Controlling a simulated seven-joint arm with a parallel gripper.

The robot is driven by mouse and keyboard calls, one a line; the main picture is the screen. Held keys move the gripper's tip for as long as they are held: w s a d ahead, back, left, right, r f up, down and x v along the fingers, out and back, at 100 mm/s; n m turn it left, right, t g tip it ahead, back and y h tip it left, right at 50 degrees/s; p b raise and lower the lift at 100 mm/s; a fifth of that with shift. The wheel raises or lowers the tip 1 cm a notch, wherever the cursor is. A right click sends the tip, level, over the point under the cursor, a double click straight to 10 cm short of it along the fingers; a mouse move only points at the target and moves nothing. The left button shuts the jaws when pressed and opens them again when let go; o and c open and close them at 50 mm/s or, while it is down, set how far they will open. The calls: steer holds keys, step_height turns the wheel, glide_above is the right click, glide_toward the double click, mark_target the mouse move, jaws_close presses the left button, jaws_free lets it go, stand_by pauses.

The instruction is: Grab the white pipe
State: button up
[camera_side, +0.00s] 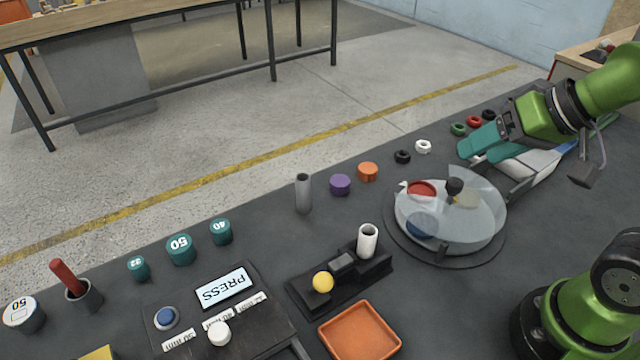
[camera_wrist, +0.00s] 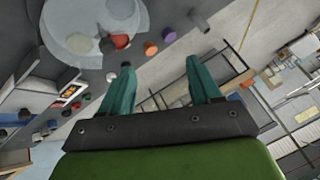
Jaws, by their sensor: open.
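The white pipe (camera_side: 367,241) is a short hollow cylinder. It stands upright at the right end of a black fixture (camera_side: 312,294) on the dark table, in the side view. A yellow ball (camera_side: 323,282) sits at the fixture's other end. My gripper (camera_side: 487,151) is above the table at the upper right, well away from the pipe and beyond the clear round dish. In the wrist view its two teal fingers (camera_wrist: 160,68) are spread apart with nothing between them. I cannot make out the white pipe in the wrist view.
A clear dish (camera_side: 478,240) with coloured pieces stands between pipe and gripper. A grey pipe (camera_side: 303,193) stands behind the fixture. An orange tray (camera_side: 360,332) lies in front. A press panel (camera_side: 225,305) is at left. Small rings and caps line the back edge.

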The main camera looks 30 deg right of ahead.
steer(key=n+g+y, duration=0.1)
steer(key=n+g, duration=0.3)
steer(key=n, duration=0.9)
glide_toward(370, 230)
steer(key=x, duration=0.4)
steer(key=shift+w+d+f, duration=0.15)
steer(key=shift+f, duration=0.15)
steer(key=shift+a+x, duration=0.1)
steer(key=shift+x, duration=1.4)
steer(key=shift+a+x, duration=0.15)
steer(key=shift+x, duration=1.4)
steer(key=c, duration=1.1)
